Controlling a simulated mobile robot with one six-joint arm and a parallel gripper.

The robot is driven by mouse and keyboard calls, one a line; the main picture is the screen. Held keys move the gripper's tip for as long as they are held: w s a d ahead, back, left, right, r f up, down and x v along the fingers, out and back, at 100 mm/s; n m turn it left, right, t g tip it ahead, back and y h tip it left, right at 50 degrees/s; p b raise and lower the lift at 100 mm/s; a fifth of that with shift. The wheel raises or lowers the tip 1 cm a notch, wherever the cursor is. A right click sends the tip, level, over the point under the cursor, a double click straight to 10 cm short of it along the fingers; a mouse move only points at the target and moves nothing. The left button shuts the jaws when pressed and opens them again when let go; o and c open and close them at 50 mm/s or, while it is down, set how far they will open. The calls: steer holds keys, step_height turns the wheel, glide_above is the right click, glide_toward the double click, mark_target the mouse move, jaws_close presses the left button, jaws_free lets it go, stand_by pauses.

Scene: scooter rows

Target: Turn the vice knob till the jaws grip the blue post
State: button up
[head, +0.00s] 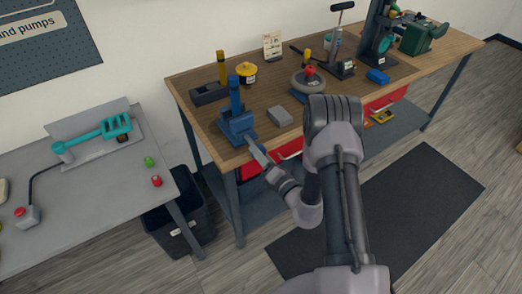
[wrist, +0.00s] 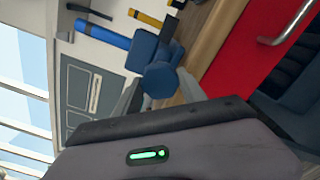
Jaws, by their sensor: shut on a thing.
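The blue vice (head: 238,127) is at the front left corner of the wooden bench. The blue post (head: 235,93) stands upright in it; it also shows in the wrist view (wrist: 102,36), lying sideways in the picture. I cannot tell whether the vice jaws touch the post. The round blue vice knob (wrist: 160,80) faces the wrist camera. My gripper (head: 252,144) reaches the front of the vice from below right. It is shut on the knob, with one finger on each side in the wrist view. In the head view the gripper hides the knob.
A dark block (head: 209,94) with a yellow post (head: 221,66) stands behind the vice. A yellow pot (head: 246,73) and a grey block (head: 280,116) are close by. The red drawer (wrist: 262,50) is below the bench top. A dark bin (head: 180,222) stands on the floor left.

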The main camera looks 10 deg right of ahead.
steer(key=shift+r+m+p, duration=0.1)
steer(key=shift+m+p, duration=3.4)
steer(key=shift+m, duration=12.9)
steer(key=shift+w, duration=0.1)
steer(key=o, duration=1.4)
steer(key=shift+c, duration=0.2)
